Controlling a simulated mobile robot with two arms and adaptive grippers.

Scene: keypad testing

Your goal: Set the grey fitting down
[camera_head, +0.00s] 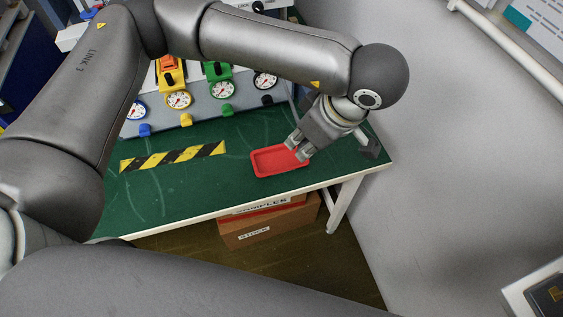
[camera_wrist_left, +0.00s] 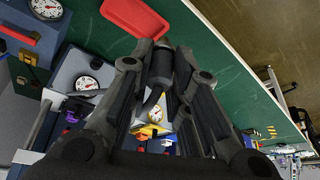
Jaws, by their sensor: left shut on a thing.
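My left gripper (camera_head: 297,149) is over the right side of the red tray (camera_head: 266,172), fingers pointing down and to the left. In the left wrist view, its fingers are closed around a dark grey fitting (camera_wrist_left: 160,68), which looks like a short, rounded piece with a curved part. In the head view, the fingers and the tray's right end overlap, and I cannot make out the fitting. I cannot tell whether it touches the tray. The red tray also shows in the left wrist view (camera_wrist_left: 138,17), beyond the fingertips. My right gripper is not in view.
The green bench (camera_head: 190,190) is clear left of the tray, apart from a yellow-black striped strip (camera_head: 172,156). A grey panel with gauges (camera_head: 222,89) and colored parts stands behind. A carton (camera_head: 268,228) is below. A grey wall closes the right side.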

